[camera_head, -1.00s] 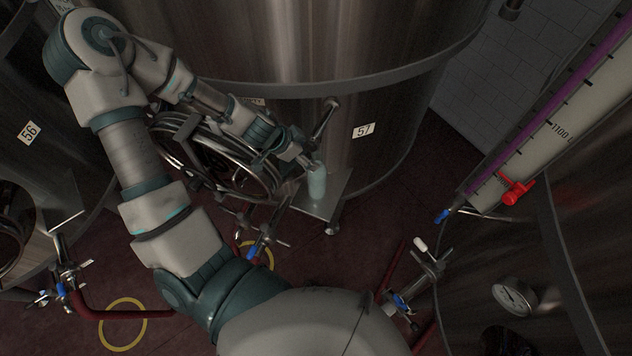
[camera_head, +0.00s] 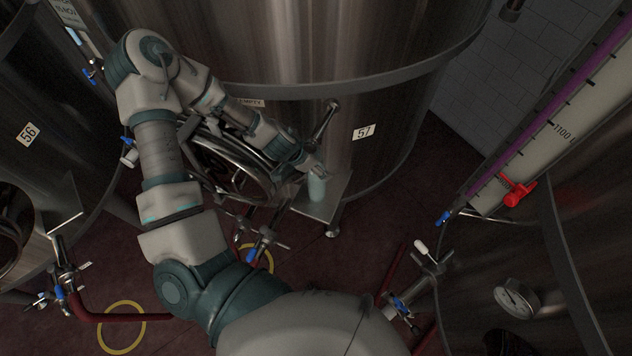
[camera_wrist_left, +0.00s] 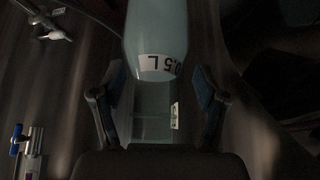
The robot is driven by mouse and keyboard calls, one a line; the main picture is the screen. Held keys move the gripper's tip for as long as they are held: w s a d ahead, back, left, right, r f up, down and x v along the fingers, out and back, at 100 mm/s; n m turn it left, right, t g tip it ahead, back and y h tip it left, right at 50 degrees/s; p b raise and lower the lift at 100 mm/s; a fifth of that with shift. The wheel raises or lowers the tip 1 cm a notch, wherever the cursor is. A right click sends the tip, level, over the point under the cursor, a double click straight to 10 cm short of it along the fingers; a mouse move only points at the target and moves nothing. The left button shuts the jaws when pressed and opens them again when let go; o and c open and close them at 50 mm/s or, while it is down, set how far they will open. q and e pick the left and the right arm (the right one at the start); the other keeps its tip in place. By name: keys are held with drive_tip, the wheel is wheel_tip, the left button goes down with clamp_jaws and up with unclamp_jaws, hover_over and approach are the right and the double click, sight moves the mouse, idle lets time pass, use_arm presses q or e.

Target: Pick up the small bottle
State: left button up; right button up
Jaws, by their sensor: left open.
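The small bottle (camera_head: 317,190) is pale blue-green and stands on a small metal shelf (camera_head: 318,211) at the front of tank 57. My left gripper (camera_head: 314,169) is at its top in the head view and covers its upper part. In the left wrist view the bottle (camera_wrist_left: 157,35) comes in from the top edge with a white "0.5 L" label. The left gripper (camera_wrist_left: 156,98) is open there, one finger on each side below the label. I cannot tell whether either finger touches the bottle. My right gripper is not in view.
Tank 57 (camera_head: 420,105) rises close behind the bottle. A round hatch frame (camera_head: 225,165) lies beneath my forearm, and a metal handle (camera_head: 325,120) stands just above the gripper. Open floor lies right of the shelf.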

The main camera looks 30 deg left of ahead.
use_arm(q)
drive_tip(key=shift+d, duration=0.25)
drive_tip(key=c, duration=1.2)
drive_tip(key=shift+s+d, duration=0.15)
drive_tip(key=shift+d, duration=0.05)
clamp_jaws()
drive_tip(key=shift+a, duration=0.2)
